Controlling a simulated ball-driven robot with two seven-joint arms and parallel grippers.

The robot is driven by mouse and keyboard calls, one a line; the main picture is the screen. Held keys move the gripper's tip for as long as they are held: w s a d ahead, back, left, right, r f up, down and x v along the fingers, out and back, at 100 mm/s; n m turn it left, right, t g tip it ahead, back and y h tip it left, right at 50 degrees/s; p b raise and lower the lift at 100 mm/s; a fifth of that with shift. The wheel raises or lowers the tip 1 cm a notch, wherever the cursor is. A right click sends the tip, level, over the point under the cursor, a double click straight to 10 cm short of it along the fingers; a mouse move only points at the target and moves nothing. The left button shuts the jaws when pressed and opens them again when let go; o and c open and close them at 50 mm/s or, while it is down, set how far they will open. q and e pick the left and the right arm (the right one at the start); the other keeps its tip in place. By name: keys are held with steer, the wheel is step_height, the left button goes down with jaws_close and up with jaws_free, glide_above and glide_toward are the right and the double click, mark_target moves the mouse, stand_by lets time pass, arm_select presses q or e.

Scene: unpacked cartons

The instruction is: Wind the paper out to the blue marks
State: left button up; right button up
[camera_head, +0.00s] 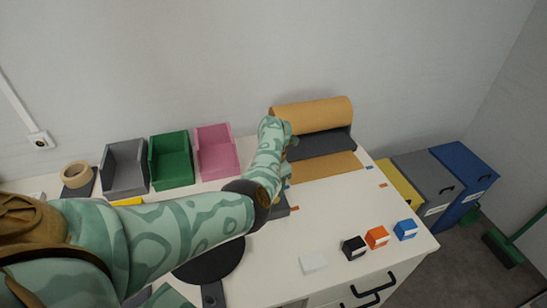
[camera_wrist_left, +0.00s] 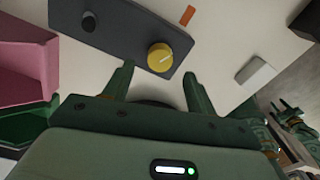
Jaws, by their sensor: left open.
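The brown paper roll (camera_head: 315,114) sits at the back of the table behind a dark bar (camera_head: 325,143). A short strip of paper (camera_head: 325,166) lies in front of the bar. A blue mark (camera_head: 369,167) is just right of the strip's front edge. A dark control panel (camera_wrist_left: 125,35) carries a yellow knob (camera_wrist_left: 159,57) and a dark knob (camera_wrist_left: 88,22). My left gripper (camera_wrist_left: 155,82) is open and empty, its fingers pointing at the panel near the yellow knob, apart from it. In the head view my arm hides the gripper and most of the panel. Part of my right arm shows small in the wrist view.
Orange marks (camera_head: 383,185) lie nearer the front. Grey (camera_head: 125,167), green (camera_head: 171,162) and pink bins (camera_head: 216,152) stand left. Black (camera_head: 354,248), orange (camera_head: 377,237) and blue blocks (camera_head: 405,229) and a white block (camera_head: 313,261) sit at the front. The right-middle tabletop is clear.

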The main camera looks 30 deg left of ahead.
arm_select(q)
step_height(320, 180, up, 11)
steer(key=p, duration=0.3)
stand_by(0.4)
